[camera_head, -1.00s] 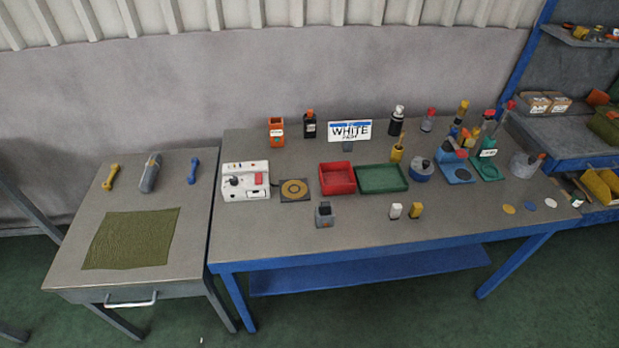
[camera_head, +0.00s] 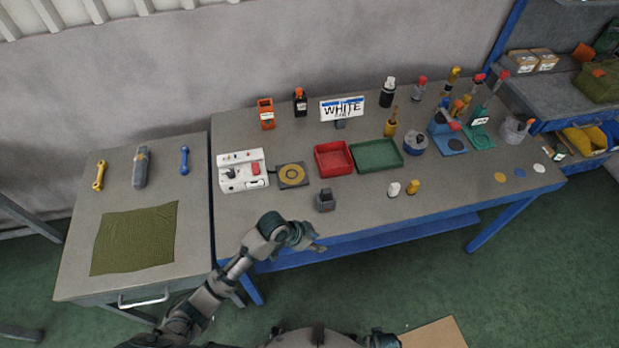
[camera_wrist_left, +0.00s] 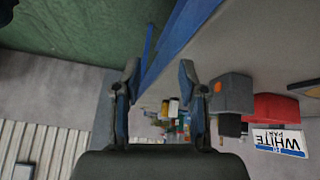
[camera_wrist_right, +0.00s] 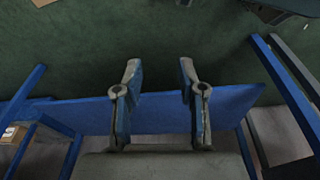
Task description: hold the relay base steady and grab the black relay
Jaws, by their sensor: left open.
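The relay base, a small grey block, stands near the front edge of the workbench in the head view (camera_head: 325,205). Its dark upper part (camera_head: 325,193) looks like the black relay seated in it, but it is too small to be sure. In the left wrist view the grey base (camera_wrist_left: 234,92) with an orange dot is beyond the fingers, to their right. My left gripper (camera_head: 318,238) is open and empty, just off the bench's front edge and apart from the base. My right gripper (camera_wrist_right: 160,78) is open and empty, facing the blue under-shelf.
A red tray (camera_head: 319,169) and green tray (camera_head: 401,162) lie behind the base. A white control box (camera_head: 232,184) is at left, and white (camera_head: 393,188) and yellow (camera_head: 412,187) blocks at right. The bench's blue front edge (camera_head: 400,219) is close to my left gripper.

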